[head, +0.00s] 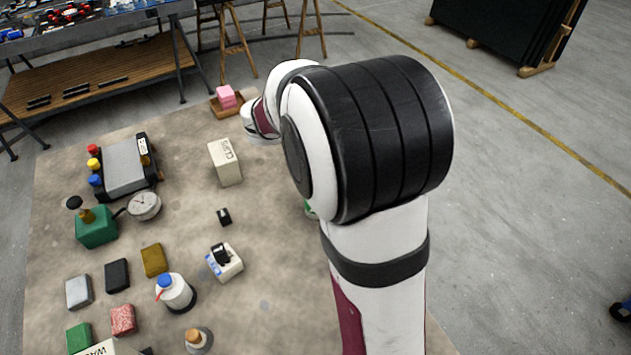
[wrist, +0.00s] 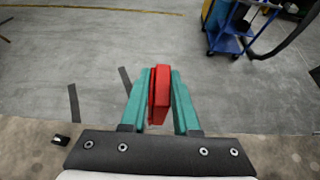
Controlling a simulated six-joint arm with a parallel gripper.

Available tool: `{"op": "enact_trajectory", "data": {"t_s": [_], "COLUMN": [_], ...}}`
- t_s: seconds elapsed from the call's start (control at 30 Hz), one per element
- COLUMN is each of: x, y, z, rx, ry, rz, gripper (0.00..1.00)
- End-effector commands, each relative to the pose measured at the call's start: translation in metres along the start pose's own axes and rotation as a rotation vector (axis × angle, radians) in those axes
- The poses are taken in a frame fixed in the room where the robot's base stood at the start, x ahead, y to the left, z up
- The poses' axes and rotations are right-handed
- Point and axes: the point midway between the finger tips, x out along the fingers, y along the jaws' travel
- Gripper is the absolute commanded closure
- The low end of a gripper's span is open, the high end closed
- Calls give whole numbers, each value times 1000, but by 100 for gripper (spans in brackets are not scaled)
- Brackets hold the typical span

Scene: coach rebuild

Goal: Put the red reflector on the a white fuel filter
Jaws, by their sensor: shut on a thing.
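In the wrist view my gripper (wrist: 160,78) has two teal fingers shut on the red reflector (wrist: 161,98). The reflector is a flat red slab held upright, its top about level with the fingertips. In the head view my arm hides the gripper and the reflector. I cannot tell for sure which thing is the white fuel filter. White candidates in the head view are a bottle with a blue cap and red nozzle (head: 176,294) and a small white-and-blue box with a black thing on top (head: 229,268). Neither shows in the wrist view.
A pale lettered block (head: 226,166), a grey unit with coloured knobs (head: 123,168), a gauge (head: 144,206), a green block (head: 97,232) and several small blocks stand on the mat (head: 270,290). A pink block (head: 226,96) sits in a wooden tray (head: 222,111).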

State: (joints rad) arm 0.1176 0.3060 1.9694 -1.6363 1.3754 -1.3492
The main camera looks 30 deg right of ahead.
Motion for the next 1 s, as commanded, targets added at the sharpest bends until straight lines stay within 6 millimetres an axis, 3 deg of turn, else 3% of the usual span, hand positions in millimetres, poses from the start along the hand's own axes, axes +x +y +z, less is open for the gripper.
{"op": "enact_trajectory", "data": {"t_s": [0.07,0.3,0.43,0.7,1.0], "x": [1,-17,-24,-8,-6], "y": [4,62,82,88,88], "z": [-6,-66,-87,-126,-130], "rx": [2,1,3,1,4], "ry": [0,0,0,-1,0], "rz": [-7,-6,-6,-9,-7], "gripper": [100,100,100,100,100]}}
